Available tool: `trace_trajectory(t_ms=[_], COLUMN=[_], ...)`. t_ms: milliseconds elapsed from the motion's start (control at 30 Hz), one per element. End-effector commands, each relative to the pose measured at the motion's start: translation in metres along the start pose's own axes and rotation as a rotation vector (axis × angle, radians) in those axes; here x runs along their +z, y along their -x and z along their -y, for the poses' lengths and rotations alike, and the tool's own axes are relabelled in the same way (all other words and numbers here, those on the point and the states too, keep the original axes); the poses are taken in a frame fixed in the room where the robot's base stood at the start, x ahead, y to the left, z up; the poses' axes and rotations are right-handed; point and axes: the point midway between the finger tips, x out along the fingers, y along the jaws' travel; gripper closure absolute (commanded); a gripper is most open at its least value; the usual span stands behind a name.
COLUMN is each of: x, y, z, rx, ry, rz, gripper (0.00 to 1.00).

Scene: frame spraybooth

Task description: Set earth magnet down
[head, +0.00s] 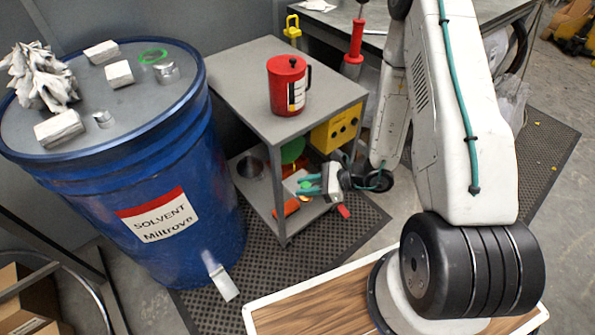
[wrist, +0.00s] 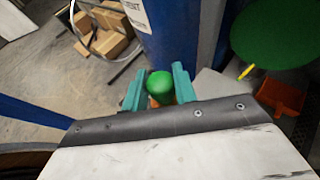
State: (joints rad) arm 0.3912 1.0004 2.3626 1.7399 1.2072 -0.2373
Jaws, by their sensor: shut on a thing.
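My gripper (head: 304,185) has teal fingers and reaches left beside the small grey trolley, at about the height of its lower shelf. The fingers are shut on a small green, round-topped piece (wrist: 160,84), likely the earth magnet. Something orange shows just below the green top in the wrist view. In the head view the piece is a small green spot (head: 305,184) between the fingers. Its underside is hidden, and I cannot tell whether it touches anything. A blue solvent drum (head: 165,218) stands left of the trolley and also shows in the wrist view (wrist: 180,30).
The trolley's top (head: 240,80) bears a red canister (head: 288,84). Its lower shelf (head: 255,205) holds a dark bowl (head: 250,167), and a green round thing (head: 292,151) is near. Blocks and a crumpled rag (head: 40,76) lie on the drum lid.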

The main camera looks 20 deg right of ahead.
Motion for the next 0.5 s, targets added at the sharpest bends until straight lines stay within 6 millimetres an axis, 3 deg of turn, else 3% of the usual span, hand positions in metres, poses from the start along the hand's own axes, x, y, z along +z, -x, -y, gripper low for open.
trace_trajectory(t_ms=[200,300,500], x=[0.002,0.003,0.004], y=[-0.019,-0.024,-0.03], z=[0.055,0.071,0.084], rx=[0.0,0.0,0.001], ry=[0.004,0.002,0.0], rz=[0.0,-0.001,0.0], gripper=[1.0,1.0,1.0])
